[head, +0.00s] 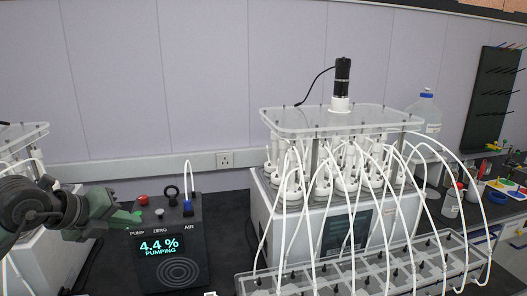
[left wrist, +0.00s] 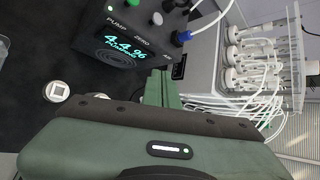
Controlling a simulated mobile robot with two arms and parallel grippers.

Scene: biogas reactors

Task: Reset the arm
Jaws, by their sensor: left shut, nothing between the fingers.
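My left gripper (head: 128,218) is green and comes in from the left in the head view. It is shut and empty, close to the left side of the black pump box (head: 178,235). The box's screen reads 4.4 % PUMPING, with PUMP, ZERO and AIR labels above it. A red button (head: 142,199) and a blue connector (head: 187,208) are on its top. In the left wrist view, the shut green fingers (left wrist: 158,88) are near the pump box (left wrist: 130,45). My right gripper is not in view.
A reactor unit (head: 330,215) with several bottles and white tubes stands right of the pump box. A clear rack (head: 370,270) is in front of it. Another unit (head: 45,262) is at the far left. A wall socket (head: 225,159) is behind.

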